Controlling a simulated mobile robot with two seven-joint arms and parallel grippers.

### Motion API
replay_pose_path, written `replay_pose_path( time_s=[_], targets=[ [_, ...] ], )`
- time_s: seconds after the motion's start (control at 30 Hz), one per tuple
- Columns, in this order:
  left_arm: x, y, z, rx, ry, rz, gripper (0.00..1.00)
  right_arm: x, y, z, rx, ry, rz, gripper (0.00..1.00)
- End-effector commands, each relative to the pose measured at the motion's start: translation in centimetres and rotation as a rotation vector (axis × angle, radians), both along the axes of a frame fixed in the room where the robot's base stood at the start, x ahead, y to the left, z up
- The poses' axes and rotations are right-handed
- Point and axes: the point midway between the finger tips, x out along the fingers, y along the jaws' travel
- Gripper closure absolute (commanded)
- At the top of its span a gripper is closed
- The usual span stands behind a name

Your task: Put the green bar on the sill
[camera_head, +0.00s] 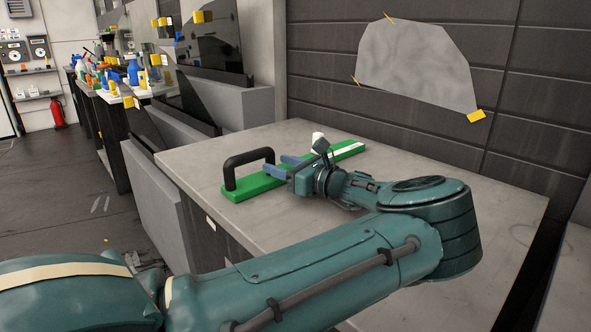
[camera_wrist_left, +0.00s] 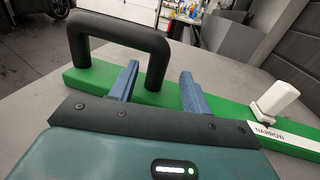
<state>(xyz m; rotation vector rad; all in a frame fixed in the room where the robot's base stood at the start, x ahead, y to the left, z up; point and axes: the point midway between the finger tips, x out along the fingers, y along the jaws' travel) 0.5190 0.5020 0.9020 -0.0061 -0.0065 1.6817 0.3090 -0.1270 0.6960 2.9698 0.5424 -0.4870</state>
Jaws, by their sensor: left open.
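The green bar (camera_head: 257,183) lies flat on a grey table top, with a black arched handle (camera_head: 247,163) near its left end. In the left wrist view the bar (camera_wrist_left: 226,109) also carries a white block (camera_wrist_left: 279,97) and a white strip reading "NARROW". My left gripper (camera_head: 281,166) is open, its blue fingers pointing toward the bar. In the wrist view the fingers (camera_wrist_left: 160,84) are near the handle's right leg; contact cannot be told. The gripper hides part of the bar. I cannot tell for certain which surface is the sill; a grey ledge (camera_head: 248,105) stands beneath dark glass.
The table (camera_head: 410,190) is bare to the right of the bar. A grey film sheet (camera_head: 420,65) hangs on the dark wall with yellow tabs. A cluttered bench with bottles (camera_head: 133,72) and a red fire extinguisher (camera_head: 56,112) are at the back left. Open floor lies left.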

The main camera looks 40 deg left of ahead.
Motion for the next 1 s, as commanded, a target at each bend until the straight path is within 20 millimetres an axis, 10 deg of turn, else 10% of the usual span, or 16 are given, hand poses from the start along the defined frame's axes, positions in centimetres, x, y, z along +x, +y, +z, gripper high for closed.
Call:
replay_pose_path(
  time_s=[0.67, 1.0],
  targets=[
    [-1.0, 5.0, 0.0, 0.000, 0.000, -0.003, 0.52, 0.2, 0.6, -1.4, -0.035, 0.005, 0.029, 0.58],
    [-1.0, 4.9, 0.0, 0.000, 0.001, -0.002, 0.79, 0.3, 0.5, -1.3, -0.035, 0.000, 0.030, 0.58]
  ],
)
